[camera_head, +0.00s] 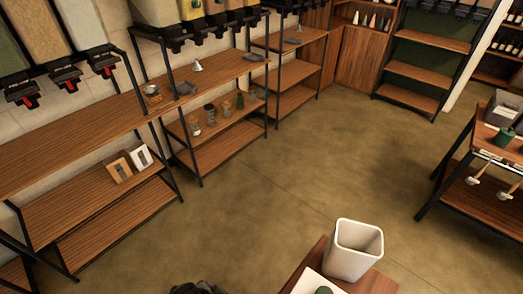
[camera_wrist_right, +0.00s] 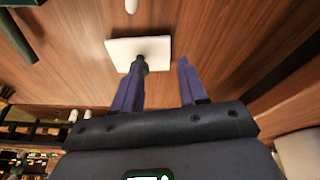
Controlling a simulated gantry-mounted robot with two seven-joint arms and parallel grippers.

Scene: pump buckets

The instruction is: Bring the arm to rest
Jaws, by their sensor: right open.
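My right gripper (camera_wrist_right: 160,70) shows in the right wrist view with its two blue-purple fingers apart and nothing clamped between them. A dark green, narrow-necked thing (camera_wrist_right: 140,63) shows by the left fingertip, in front of a white square plate (camera_wrist_right: 120,47). I cannot tell whether the finger touches it. In the head view a white bucket (camera_head: 352,250) stands upright on a small wooden table (camera_head: 375,284). A white flat piece (camera_head: 308,284) with a dark round top (camera_head: 323,291) is beside it, cut by the bottom edge. My left gripper is not in view.
Wooden shelves (camera_head: 95,125) with dispensers above line the left wall. Another rack (camera_head: 485,200) with tools stands at right. The middle floor is clear.

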